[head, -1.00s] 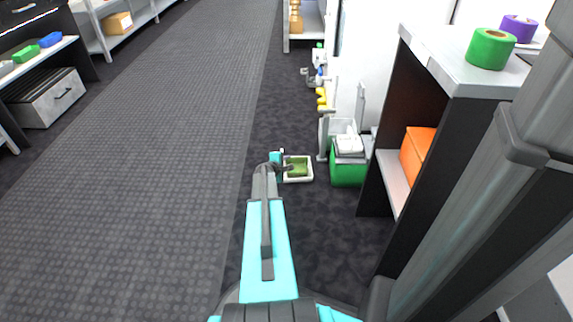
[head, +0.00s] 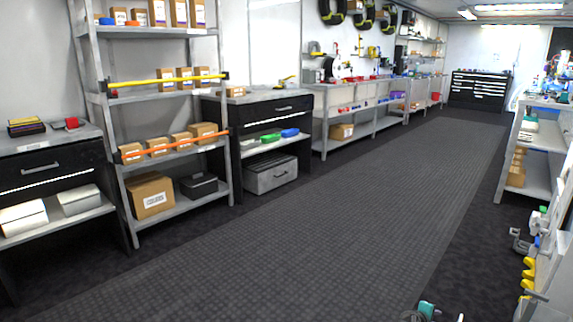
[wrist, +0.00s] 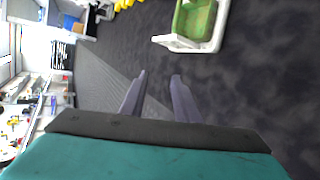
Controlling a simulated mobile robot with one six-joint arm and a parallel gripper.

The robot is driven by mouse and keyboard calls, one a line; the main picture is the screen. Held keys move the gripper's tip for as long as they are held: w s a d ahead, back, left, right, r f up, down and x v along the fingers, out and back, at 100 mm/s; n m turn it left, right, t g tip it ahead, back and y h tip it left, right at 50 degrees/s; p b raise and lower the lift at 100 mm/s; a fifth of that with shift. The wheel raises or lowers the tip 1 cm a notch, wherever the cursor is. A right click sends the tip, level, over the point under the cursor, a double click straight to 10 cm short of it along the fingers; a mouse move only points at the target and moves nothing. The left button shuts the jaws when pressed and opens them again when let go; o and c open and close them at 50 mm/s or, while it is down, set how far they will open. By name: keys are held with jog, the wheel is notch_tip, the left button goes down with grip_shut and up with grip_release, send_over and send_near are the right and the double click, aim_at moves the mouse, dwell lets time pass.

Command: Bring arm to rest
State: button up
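My gripper (wrist: 158,76) shows in the wrist view with its two grey fingers apart. Nothing is between them, only dark floor beyond. In the head view, just a small teal and grey bit of my arm's end shows at the bottom edge, right of middle; the rest of the arm is out of that picture. In the wrist view, a green tray in a white frame (wrist: 195,22) lies beyond the fingertips, up and to the right, apart from them.
Shelving (head: 155,110) and a black drawer bench (head: 265,115) line the left. A grey floor runner (head: 330,210) runs clear down the middle. At the right edge are a white shelf unit (head: 512,178) and yellow parts (head: 528,275) low by the wall.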

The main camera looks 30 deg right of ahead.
jog(key=w+a+r+n+t+y+p, duration=0.1)
jog(key=w+a+r+n+t+p, duration=0.15)
jog(key=w+a+p, duration=0.5)
jog(key=w+a+r+y+p, duration=0.15)
jog(key=a+p, duration=0.25)
jog(key=a, duration=0.7)
jog(key=w+a+r+y+p, duration=0.1)
jog(key=w+a+r+p, duration=0.2)
jog(key=a, duration=0.8)
jog(key=w+a+r+y+p, duration=0.1)
jog(key=w+a+p, duration=0.25)
jog(key=a, duration=0.75)
jog(key=s+a+r+g+y+p, duration=0.15)
jog(key=s+a+p, duration=0.4)
jog(key=a, duration=0.55)
jog(key=s+a+r+m+g+y+p, duration=0.2)
jog(key=s+a+r+m+g+p, duration=0.1)
jog(key=s+a, duration=0.8)
jog(key=s+a+r+m+g+y+p, duration=0.3)
jog(key=s+a+r, duration=0.3)
jog(key=s+a, duration=0.5)
jog(key=s+g+p, duration=0.1)
jog(key=s, duration=0.2)
jog(key=shift+s+a+m+g+y, duration=0.25)
jog(key=shift+s+m+g+y, duration=0.05)
jog(key=shift+m, duration=0.05)
